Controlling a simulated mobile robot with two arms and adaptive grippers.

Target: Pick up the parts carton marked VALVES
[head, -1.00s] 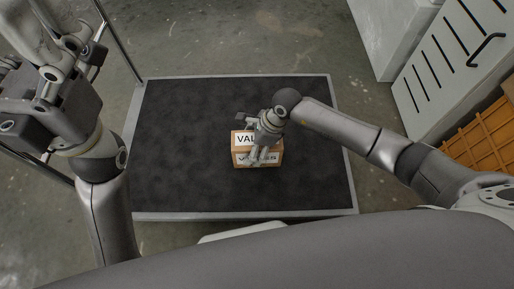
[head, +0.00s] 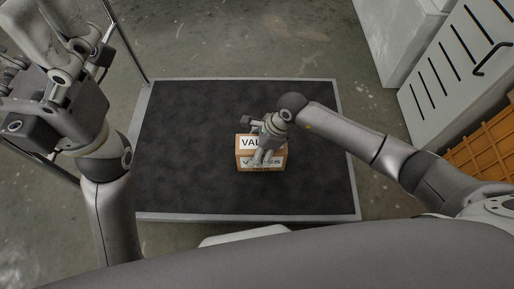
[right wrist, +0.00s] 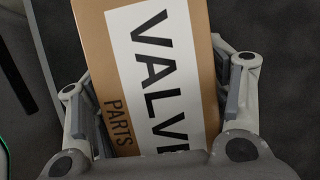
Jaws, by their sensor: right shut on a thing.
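The brown parts carton (head: 246,164) stands on the dark mat-topped table, with white labels on its top and front; it reads VALVES, partly covered. My right gripper (head: 265,156) reaches down over it from the right and hides part of the lettering. In the right wrist view the carton (right wrist: 155,70) lies between the two fingers of the right gripper (right wrist: 160,92), which is shut on it. My left gripper (head: 62,50) is at the upper left, away from the carton; its fingertips are not clear, so I cannot tell its opening.
The black table top (head: 190,120) has a light metal rim and is clear around the carton. A metal post (head: 125,40) rises at its left. A light cabinet (head: 455,75) with slots and an orange crate (head: 485,145) stand at the right.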

